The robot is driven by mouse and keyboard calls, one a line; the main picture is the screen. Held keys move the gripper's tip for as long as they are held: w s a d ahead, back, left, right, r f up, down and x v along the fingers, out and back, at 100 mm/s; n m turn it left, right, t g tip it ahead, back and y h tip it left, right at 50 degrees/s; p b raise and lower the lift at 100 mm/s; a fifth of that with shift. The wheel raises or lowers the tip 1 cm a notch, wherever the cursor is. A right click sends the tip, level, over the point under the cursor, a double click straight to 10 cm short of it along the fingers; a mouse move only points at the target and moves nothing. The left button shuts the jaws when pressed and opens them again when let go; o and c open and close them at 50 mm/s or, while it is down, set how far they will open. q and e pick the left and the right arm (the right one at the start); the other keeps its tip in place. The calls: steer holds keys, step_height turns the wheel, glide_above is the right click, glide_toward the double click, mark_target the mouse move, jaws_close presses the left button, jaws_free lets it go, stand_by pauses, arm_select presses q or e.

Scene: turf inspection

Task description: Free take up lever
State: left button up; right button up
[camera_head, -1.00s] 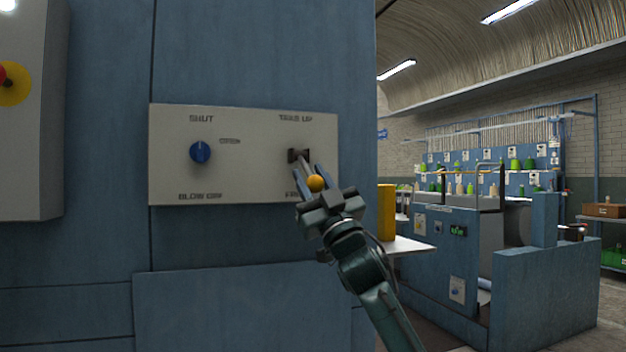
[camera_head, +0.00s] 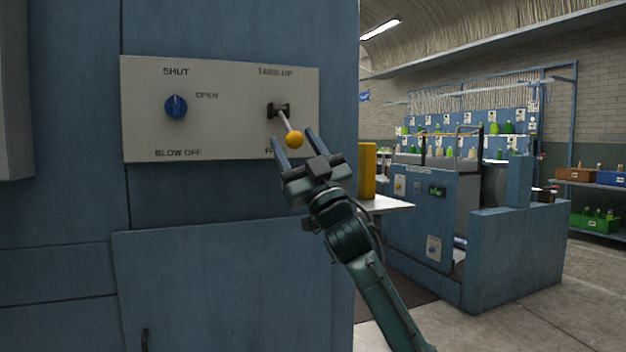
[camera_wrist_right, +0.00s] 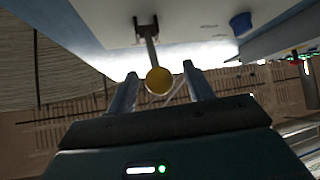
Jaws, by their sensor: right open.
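The take up lever (camera_head: 288,122) is a thin metal rod with an orange ball knob. It comes out of a dark slot in a pale panel (camera_head: 222,140), between a "TAKE UP" label above and a partly hidden label below. The rod slants down toward me. My right gripper (camera_head: 294,142) is open in the head view, its fingers just below and around the ball. In the right wrist view, the ball (camera_wrist_right: 159,80) sits between the two spread fingertips (camera_wrist_right: 160,82), with a gap on each side. My left gripper is not in view.
A blue knob (camera_head: 176,106) sits on the panel's left, by "SHUT", "OPEN" and "BLOW OFF" labels. The panel is on a blue cabinet (camera_head: 230,270). A yellow block (camera_head: 368,170) and small shelf (camera_head: 388,205) stand right of my gripper. Another blue machine (camera_head: 520,250) is farther right.

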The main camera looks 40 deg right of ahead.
steer(key=b+v, duration=0.1)
steer(key=v, duration=0.9)
steer(key=shift+s+f, duration=0.1)
steer(key=shift+f, duration=0.05)
